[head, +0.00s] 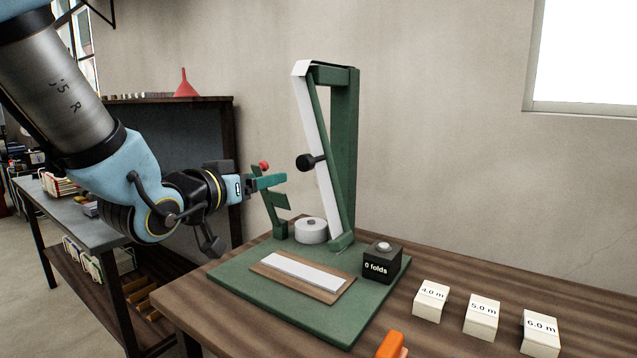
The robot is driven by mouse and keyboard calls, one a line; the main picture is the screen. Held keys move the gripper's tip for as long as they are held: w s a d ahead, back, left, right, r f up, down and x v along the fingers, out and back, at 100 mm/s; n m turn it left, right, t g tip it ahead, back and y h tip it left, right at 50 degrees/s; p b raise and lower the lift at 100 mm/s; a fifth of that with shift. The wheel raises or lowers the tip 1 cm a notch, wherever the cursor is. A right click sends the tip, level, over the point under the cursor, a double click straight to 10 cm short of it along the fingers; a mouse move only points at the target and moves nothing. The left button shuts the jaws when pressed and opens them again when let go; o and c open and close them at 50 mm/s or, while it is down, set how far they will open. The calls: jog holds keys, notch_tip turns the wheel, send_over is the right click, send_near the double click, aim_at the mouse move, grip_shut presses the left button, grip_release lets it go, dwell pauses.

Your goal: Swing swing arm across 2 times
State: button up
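A green folding stand (343,140) rises from a green base plate (240,285) on the table. A slanted green bar, which looks like the swing arm (312,95), leans down from its top, with a black knob (305,162) partway along. A white cloth strip (303,90) hangs over the top and runs down beside the bar. My gripper (279,180) is in the air left of the black knob and apart from it. Its teal fingers overlap a small green post with a red knob (264,166). I cannot tell whether they touch it or are open.
A white roll (311,230), a wooden board with a white strip (302,270) and a black "0 folds" counter (382,262) sit on the base. Labelled white blocks (482,316) and an orange object (391,346) are at the right front. A dark shelf (190,140) stands behind.

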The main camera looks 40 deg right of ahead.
aim_at(315, 160)
jog(key=s+d, duration=0.1)
jog(key=s+r+g+h, duration=0.1)
jog(key=s+d+m+h, duration=0.1)
jog(key=s, duration=0.1)
jog(key=shift+s+d+r+g, duration=0.1)
jog(key=shift+d+r+g, duration=0.2)
jog(key=shift+d+r, duration=0.1)
jog(key=p+x, duration=0.2)
jog(key=x, duration=0.8)
jog(key=shift+w, duration=0.2)
grip_shut()
dwell(0.5)
